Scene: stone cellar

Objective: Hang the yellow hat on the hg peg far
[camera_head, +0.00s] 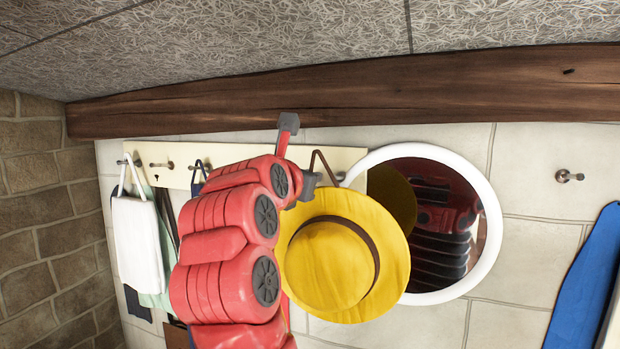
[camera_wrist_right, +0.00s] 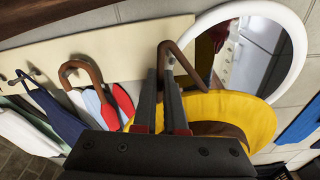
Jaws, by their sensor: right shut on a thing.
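The yellow hat (camera_head: 325,268) with a dark band hangs in front of the wall, below the cream peg board (camera_head: 230,157) and overlapping the round mirror. It also shows in the right wrist view (camera_wrist_right: 225,107). My right gripper (camera_wrist_right: 165,110) is shut on the hat's brown loop (camera_wrist_right: 168,52), which sticks up above the fingers. The loop top (camera_head: 318,155) is in front of the board's right part. A small metal peg end seems to show inside the loop in the wrist view; I cannot tell whether the loop is around it. My left gripper is not in view.
The white-framed round mirror (camera_head: 485,250) is right behind the hat. A white cloth (camera_head: 137,235) and other items hang on pegs at the left. A lone peg (camera_head: 568,176) is empty at the right, above a blue thing (camera_head: 588,275). A wooden beam (camera_head: 400,92) runs above.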

